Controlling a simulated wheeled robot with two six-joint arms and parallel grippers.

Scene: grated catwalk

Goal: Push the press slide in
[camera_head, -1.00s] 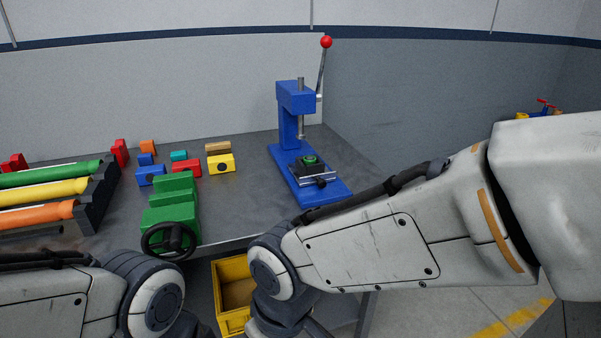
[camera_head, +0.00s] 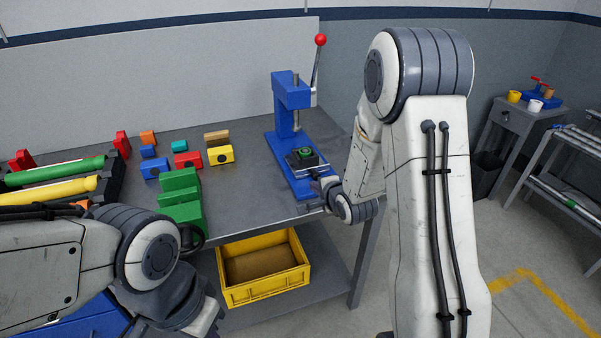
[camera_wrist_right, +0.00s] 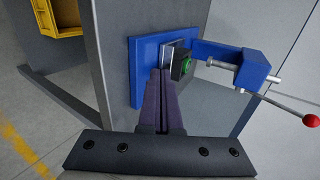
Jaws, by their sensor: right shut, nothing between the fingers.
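The blue press (camera_head: 292,96) stands on the bench with its red-knobbed lever raised. It also shows sideways in the right wrist view (camera_wrist_right: 255,68). Its slide (camera_head: 303,158) carries a dark block with a green round piece and sits at the front part of the base, below the ram; in the right wrist view the slide's metal plate (camera_wrist_right: 170,56) shows beyond my fingertips. My right gripper (camera_head: 320,183) is shut and empty, at the front end of the slide. Its fingers (camera_wrist_right: 160,75) point at the slide; I cannot tell whether they touch it.
A yellow crate (camera_head: 264,292) sits below the bench's front edge. A side table (camera_head: 520,118) with cups is at the right. Floor between is clear.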

